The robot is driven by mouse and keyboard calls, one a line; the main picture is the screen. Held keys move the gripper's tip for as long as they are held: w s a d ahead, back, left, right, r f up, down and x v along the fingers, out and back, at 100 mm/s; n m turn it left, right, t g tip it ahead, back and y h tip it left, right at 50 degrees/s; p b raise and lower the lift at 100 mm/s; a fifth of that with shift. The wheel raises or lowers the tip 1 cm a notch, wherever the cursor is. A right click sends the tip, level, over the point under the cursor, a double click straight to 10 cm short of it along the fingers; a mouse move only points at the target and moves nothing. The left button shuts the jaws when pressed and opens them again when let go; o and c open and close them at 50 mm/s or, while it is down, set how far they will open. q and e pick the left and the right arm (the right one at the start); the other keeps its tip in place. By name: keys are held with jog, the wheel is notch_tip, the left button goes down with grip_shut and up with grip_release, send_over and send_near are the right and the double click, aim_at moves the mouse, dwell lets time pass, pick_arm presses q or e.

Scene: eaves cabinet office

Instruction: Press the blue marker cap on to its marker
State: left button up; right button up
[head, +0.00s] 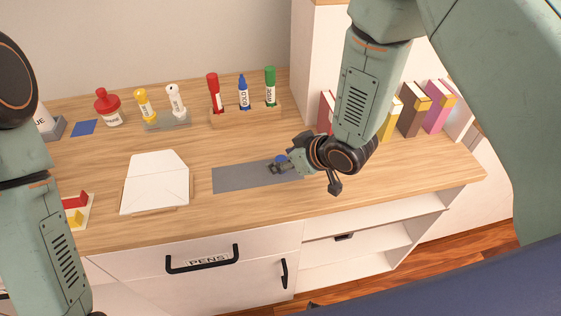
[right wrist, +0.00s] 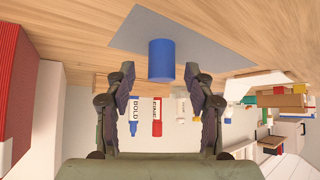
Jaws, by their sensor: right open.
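The blue cap (head: 281,158) stands on the grey mat (head: 232,179), close to my right gripper. In the right wrist view the cap (right wrist: 161,60) is beyond and between the two open fingers, which do not appear to touch it. My right gripper (head: 280,167) is open, low over the mat's right end. The blue marker (head: 243,96), labelled BOLD, stands upright in the wooden holder (head: 233,119), its blue tip bare and up. The marker (right wrist: 135,107) shows inverted in the right wrist view. My left arm is at the left edge; its gripper is out of view.
A red marker (head: 214,94) and a green marker (head: 270,87) flank the blue one. Books (head: 411,106) stand right. Bare wood separates mat and holder.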

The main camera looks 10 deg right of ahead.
jog(key=shift+w+a+f, duration=0.3)
jog(key=shift+f, duration=0.1)
jog(key=shift+c, duration=0.4)
jog(key=c, duration=0.7)
jog(key=shift+c, duration=0.2)
